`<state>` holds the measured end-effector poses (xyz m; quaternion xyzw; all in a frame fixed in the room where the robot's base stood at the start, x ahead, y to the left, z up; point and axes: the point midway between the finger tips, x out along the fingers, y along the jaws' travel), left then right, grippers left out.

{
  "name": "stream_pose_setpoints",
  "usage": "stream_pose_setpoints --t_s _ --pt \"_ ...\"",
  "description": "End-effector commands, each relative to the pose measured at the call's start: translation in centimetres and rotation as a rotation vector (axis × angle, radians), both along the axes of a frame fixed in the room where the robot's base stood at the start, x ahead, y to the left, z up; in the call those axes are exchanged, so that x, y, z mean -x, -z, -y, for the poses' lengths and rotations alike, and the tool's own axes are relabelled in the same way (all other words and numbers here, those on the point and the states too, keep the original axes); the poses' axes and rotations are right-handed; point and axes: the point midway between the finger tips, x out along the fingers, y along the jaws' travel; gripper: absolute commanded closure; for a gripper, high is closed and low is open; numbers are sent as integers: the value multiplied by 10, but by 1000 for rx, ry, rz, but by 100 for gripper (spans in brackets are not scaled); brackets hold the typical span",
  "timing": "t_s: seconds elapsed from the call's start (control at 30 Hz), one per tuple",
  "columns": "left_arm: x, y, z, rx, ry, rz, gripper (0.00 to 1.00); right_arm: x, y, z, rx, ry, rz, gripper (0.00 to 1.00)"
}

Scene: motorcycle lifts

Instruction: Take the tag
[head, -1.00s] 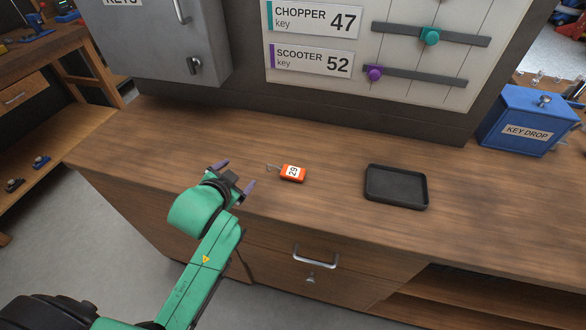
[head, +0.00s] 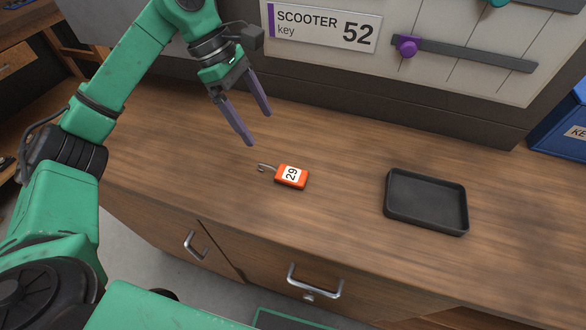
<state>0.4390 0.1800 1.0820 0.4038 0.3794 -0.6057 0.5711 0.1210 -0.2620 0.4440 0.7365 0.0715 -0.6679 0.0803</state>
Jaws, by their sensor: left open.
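My right gripper is not in view.
A black empty tray (head: 426,232) sits on the counter (head: 340,222) to the right of the tag. A blue key drop box (head: 563,128) stands at the right edge. A board with a purple slider (head: 407,46) rises behind. The counter between tag and tray is clear.

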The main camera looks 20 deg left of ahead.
Motion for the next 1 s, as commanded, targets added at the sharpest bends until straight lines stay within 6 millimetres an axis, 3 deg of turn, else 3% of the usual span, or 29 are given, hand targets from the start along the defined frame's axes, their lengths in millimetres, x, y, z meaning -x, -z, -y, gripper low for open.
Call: stream_pose_setpoints --t_s 0.3,0.7,0.93,0.97,1.0 --pt "5 65 28 -5 6 -10 7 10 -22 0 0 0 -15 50" --pt "5 123 54 -2 5 -9 7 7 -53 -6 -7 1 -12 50" --pt "4 130 55 -2 5 -4 7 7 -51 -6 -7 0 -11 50" --pt "4 130 55 -2 5 -4 15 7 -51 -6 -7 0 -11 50" --pt "4 130 55 -2 4 -5 30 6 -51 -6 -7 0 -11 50"
